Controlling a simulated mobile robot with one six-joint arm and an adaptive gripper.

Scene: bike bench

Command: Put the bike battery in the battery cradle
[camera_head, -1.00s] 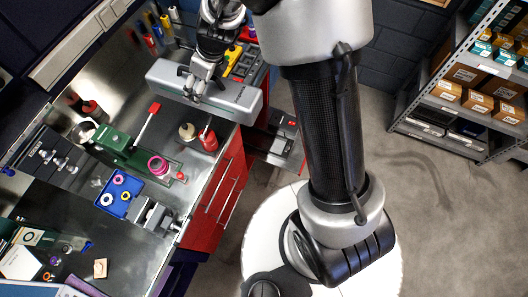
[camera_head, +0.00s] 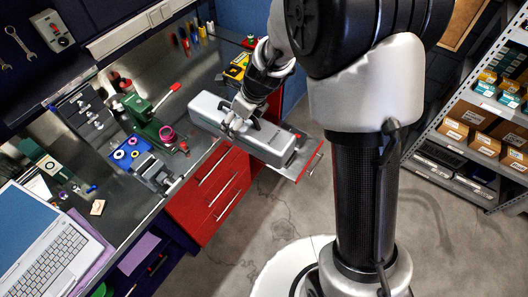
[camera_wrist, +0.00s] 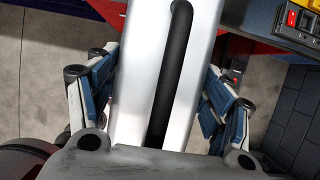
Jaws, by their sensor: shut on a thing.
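The bike battery (camera_head: 270,146) is a long silver-grey box with a black handle strip along its top. My gripper (camera_head: 238,121) is shut on it from above, and the battery slants over the bench's right end and partly over a flat grey tray with a red edge (camera_head: 313,158). In the wrist view the battery (camera_wrist: 135,75) runs between my two fingers, one on each side. I cannot make out the battery cradle; the battery and my arm cover much of that area. Whether the battery touches anything beneath is unclear.
The metal bench (camera_head: 185,90) carries a green press (camera_head: 145,118), a grey vise (camera_head: 152,175) and a blue parts tray (camera_head: 128,153). A yellow tool case (camera_head: 237,67) stands behind the battery. Red drawers (camera_head: 212,190) are below. A stocked shelf (camera_head: 470,150) stands at right.

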